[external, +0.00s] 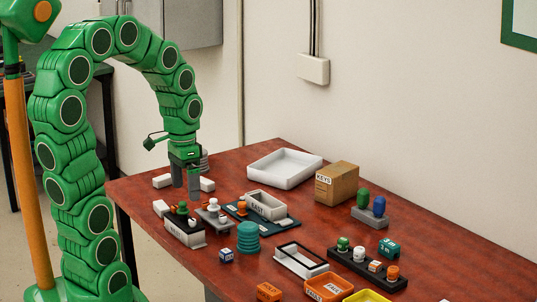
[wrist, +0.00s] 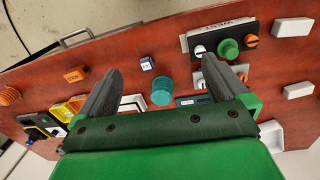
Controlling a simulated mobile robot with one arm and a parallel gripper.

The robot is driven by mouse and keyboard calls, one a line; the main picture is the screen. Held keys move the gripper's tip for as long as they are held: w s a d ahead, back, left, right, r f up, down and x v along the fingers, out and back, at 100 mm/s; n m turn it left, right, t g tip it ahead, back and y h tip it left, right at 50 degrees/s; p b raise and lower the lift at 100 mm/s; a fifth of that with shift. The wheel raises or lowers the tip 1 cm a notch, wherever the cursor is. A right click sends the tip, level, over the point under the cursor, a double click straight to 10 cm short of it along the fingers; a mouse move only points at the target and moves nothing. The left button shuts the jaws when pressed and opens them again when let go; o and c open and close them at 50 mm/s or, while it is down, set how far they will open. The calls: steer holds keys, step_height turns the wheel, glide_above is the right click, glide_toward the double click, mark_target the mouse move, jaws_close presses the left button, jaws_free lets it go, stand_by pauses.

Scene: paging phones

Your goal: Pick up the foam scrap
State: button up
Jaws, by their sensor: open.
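Several plain white blocks look like foam, and I cannot tell which one is the foam scrap. In the external view one white block (external: 207,184) lies just right of my gripper (external: 186,190), another (external: 162,181) lies to its left, and a third (external: 160,207) is nearer the front edge. In the wrist view two white blocks lie at the right, one upper (wrist: 292,27) and one lower (wrist: 298,90), both outside the jaws. My gripper (wrist: 161,66) points down, open, with nothing held between its fingers.
The WEST tray (external: 184,234), EAST tray (external: 266,206) and small pegs stand close in front of my gripper. A teal ribbed cylinder (external: 248,238) stands nearby. A large white tray (external: 285,181) and a KEYS box (external: 337,184) are at the back. The red table (external: 225,272) has bare patches.

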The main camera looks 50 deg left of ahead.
steer(key=shift+t, duration=0.4)
steer(key=w+a+f, duration=0.1)
steer(key=a, duration=0.3)
steer(key=w+a+f, duration=0.2)
steer(key=a, duration=0.2)
steer(key=w+a+f, duration=0.1)
steer(key=w+a, duration=0.1)
steer(key=a, duration=0.2)
steer(key=shift+a+f, duration=0.15)
steer(key=t, duration=0.1)
glide_above(161, 205)
steer(key=shift+y, duration=0.3)
steer(key=f, duration=0.5)
steer(key=shift+s+a+f, duration=0.2)
steer(key=shift+f, duration=0.15)
steer(key=shift+a+f, duration=0.15)
steer(key=shift+w+d+f, duration=0.1)
steer(key=shift+d+f, duration=0.05)
steer(key=shift+f, duration=1.8)
steer(key=shift+w+d+f, duration=0.1)
steer(key=shift+f, duration=1.8)
steer(key=c, duration=1)
steer(key=shift+c, duration=0.2)
steer(key=shift+r, duration=0.15)
